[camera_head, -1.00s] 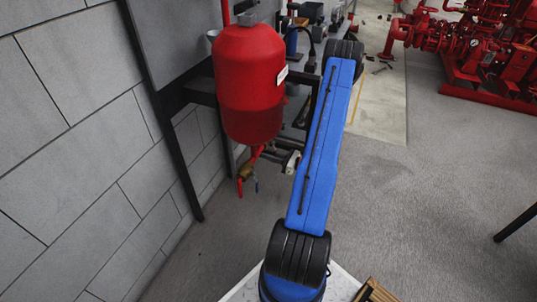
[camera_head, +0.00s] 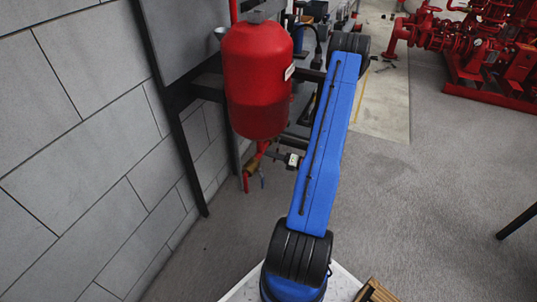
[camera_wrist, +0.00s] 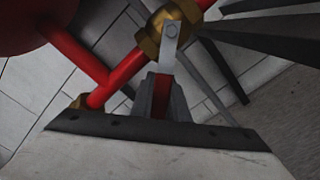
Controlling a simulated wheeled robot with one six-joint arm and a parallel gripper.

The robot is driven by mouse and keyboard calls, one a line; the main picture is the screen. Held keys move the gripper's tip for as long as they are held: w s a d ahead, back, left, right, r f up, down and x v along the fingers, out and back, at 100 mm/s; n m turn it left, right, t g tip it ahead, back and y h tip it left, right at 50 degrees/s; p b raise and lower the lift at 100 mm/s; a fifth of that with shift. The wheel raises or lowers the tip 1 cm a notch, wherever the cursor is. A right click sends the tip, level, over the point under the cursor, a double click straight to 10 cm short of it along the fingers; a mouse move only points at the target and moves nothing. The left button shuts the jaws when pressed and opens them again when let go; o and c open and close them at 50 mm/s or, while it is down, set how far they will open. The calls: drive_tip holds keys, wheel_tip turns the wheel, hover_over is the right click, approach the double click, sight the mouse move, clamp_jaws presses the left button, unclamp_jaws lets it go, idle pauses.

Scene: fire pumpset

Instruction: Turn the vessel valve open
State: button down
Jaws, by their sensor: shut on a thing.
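The vessel valve (camera_head: 252,169) is a small brass body on the red pipe below the red vessel (camera_head: 258,80). In the wrist view the brass valve (camera_wrist: 150,42) is at the top centre, with a silver lever (camera_wrist: 170,45) bolted to it. The lever points down the picture toward my gripper. My gripper (camera_wrist: 161,84) is shut on the lever's end, with a strip of red showing between the jaws. The jaws hide the rest of the lever's end. In the head view I cannot clearly make out my gripper.
A grey block wall (camera_head: 80,150) is left of the vessel, with a dark frame post (camera_head: 175,110) close by. Red pump equipment (camera_head: 495,55) stands at the upper right. The grey floor (camera_head: 420,210) on the right is mostly clear.

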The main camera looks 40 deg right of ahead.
drive_tip(key=shift+a+r+m, duration=0.1)
drive_tip(key=shift+r+m, duration=0.05)
drive_tip(key=shift+m, duration=0.15)
drive_tip(key=c, duration=1.7)
unclamp_jaws()
drive_tip(key=shift+s, duration=0.1)
